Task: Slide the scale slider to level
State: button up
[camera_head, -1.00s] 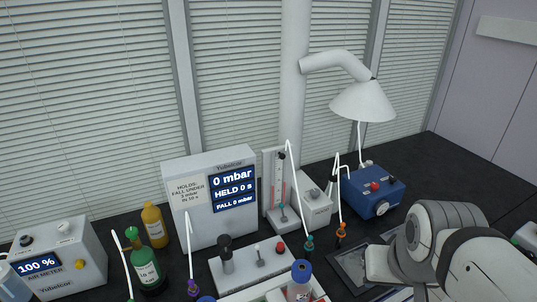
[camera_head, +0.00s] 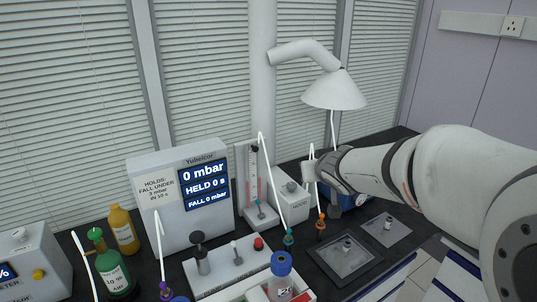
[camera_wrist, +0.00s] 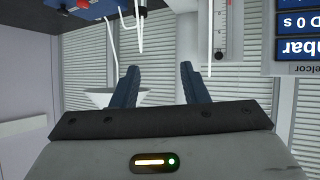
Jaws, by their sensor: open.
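The upright white scale (camera_head: 247,180) with a red column stands right of the pressure display box. A small dark piece, seemingly the slider (camera_head: 254,149), sits near its top. In the wrist view, which is upside down, the scale (camera_wrist: 231,32) is at the upper right, with the dark piece (camera_wrist: 219,56) near its lower end. My gripper (camera_wrist: 159,84) is open and empty, its two blue fingers apart. In the head view my gripper (camera_head: 310,172) is right of the scale and apart from it; its fingertips are hard to make out. The level mark cannot be read.
The display box (camera_head: 181,199) reads 0 mbar. A small white box (camera_head: 288,200) and white tubes stand beside the scale. Bottles (camera_head: 112,271) stand left.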

jog(key=w+a+f+n+t+y+b, duration=0.1)
jog(key=w+a+f+t+y+b, duration=0.15)
jog(key=w+a, duration=0.4)
jog(key=n+y+b, duration=0.2)
jog(key=n+y, duration=0.1)
jog(key=y, duration=0.3)
send_near(257, 149)
jog(key=x, duration=0.2)
jog(key=shift+t, duration=0.45)
jog(key=x, duration=0.2)
jog(key=p+x, duration=0.1)
jog(key=x, duration=0.4)
jog(key=shift+a+f+p, duration=0.15)
jog(key=shift+f+p, duration=0.15)
jog(key=shift+p, duration=0.05)
jog(key=shift+s, duration=0.1)
grip_shut()
